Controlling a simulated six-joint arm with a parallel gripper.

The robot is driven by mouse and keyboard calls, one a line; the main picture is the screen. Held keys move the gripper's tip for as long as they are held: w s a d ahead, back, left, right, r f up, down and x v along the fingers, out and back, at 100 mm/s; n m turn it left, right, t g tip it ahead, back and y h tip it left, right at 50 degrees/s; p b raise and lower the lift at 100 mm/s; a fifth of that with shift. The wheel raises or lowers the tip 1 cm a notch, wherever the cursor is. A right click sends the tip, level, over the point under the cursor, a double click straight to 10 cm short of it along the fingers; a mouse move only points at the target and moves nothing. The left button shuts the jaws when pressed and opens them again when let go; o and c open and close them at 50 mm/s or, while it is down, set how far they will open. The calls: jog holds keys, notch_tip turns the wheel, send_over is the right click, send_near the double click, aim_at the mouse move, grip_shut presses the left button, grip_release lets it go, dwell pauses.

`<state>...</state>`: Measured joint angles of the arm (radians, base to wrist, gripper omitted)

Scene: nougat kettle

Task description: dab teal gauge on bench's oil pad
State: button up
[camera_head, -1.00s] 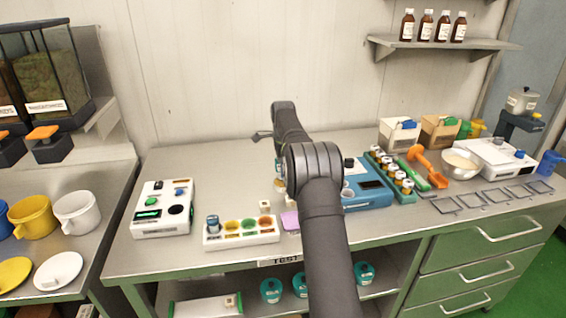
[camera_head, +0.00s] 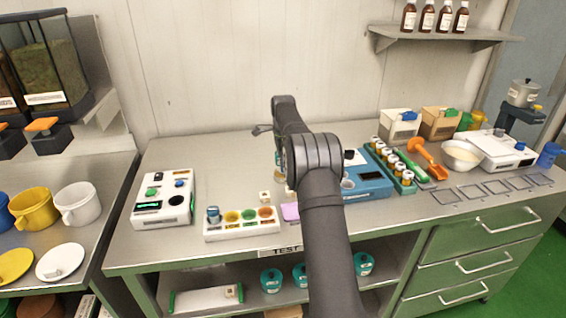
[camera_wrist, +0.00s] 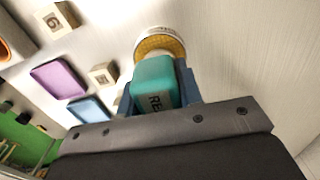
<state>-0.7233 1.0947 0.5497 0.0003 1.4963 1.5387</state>
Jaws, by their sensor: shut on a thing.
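The teal gauge (camera_wrist: 154,80) is a small teal block with a dark-lettered label, seen close in the wrist view. My gripper (camera_wrist: 160,96) is shut on it, with blue-grey fingers on either side. Just beyond the gauge's far end is a round amber pad with a pale lettered rim (camera_wrist: 160,43), which may be the oil pad. The gauge overlaps its near edge in the picture; I cannot tell whether they touch. In the head view my arm hides most of this spot.
A purple pad (camera_wrist: 59,78), a blue pad (camera_wrist: 88,109) and small labelled blocks (camera_wrist: 102,74) lie nearby. On the bench, a white tray of coloured wells (camera_head: 240,224) stands left of my arm and a blue device (camera_head: 366,182) right of it. The back left bench is clear.

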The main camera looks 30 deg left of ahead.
jog(key=shift+f, duration=0.6)
dwell(1.2)
jog(key=shift+r, duration=3.05)
